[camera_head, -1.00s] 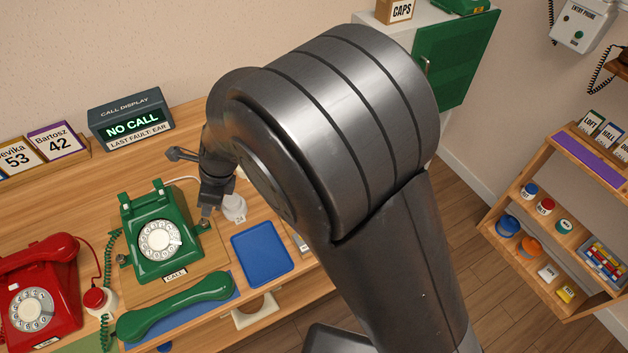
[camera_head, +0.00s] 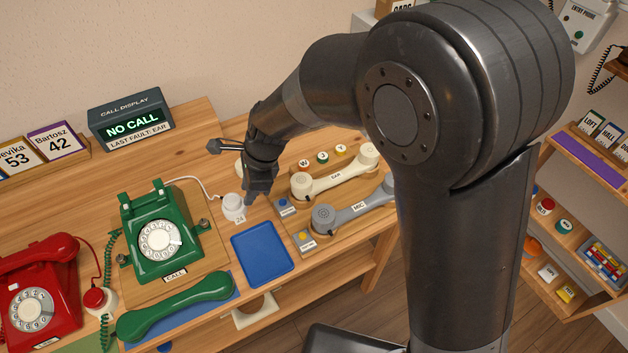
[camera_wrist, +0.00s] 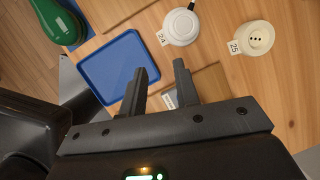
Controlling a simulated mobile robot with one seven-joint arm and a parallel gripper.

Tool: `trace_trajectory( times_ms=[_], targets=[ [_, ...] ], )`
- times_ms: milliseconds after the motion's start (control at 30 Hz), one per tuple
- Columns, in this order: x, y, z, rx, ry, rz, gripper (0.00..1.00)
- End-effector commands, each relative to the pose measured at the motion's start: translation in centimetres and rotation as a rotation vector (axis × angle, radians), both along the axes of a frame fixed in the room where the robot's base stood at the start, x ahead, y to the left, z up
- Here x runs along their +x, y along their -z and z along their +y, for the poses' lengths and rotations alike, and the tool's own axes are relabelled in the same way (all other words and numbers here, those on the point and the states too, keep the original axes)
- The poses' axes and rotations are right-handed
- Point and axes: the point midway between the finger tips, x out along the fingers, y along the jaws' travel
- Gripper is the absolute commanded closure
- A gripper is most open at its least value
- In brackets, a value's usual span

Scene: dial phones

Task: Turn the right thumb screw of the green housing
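The green housing (camera_head: 150,215) is a dial phone on a wooden board, seen in the head view left of my gripper. Its right thumb screw (camera_head: 204,225) is a small grey knob beside the housing's right side, in plain sight with nothing on it. The left thumb screw (camera_head: 123,260) sits on the other side. My gripper (camera_head: 249,202) is right of the right screw, apart from it, by the white round piece marked 24 (camera_head: 233,206). In the wrist view, my gripper (camera_wrist: 161,68) has its two fingers apart with nothing between them. The screws do not show there.
The blue tray (camera_head: 262,254) lies below my gripper. The green handset (camera_head: 175,308) lies in front of the housing. A cream handset (camera_head: 335,180) and a grey handset (camera_head: 352,212) lie to the right. A white piece marked 25 (camera_wrist: 252,38) shows in the wrist view.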

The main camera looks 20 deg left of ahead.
Motion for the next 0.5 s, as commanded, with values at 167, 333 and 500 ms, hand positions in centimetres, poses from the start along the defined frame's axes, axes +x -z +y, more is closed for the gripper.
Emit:
trace_trajectory(
  times_ms=[167,333,500],
  targets=[
    [0.8,-0.1,-1.6,0.001,-0.036,-0.019,0.71],
    [1.4,-0.1,-3.0,0.003,-0.078,-0.040,0.71],
    [2.0,-0.3,-4.4,0.003,-0.118,-0.062,0.71]
  ],
)
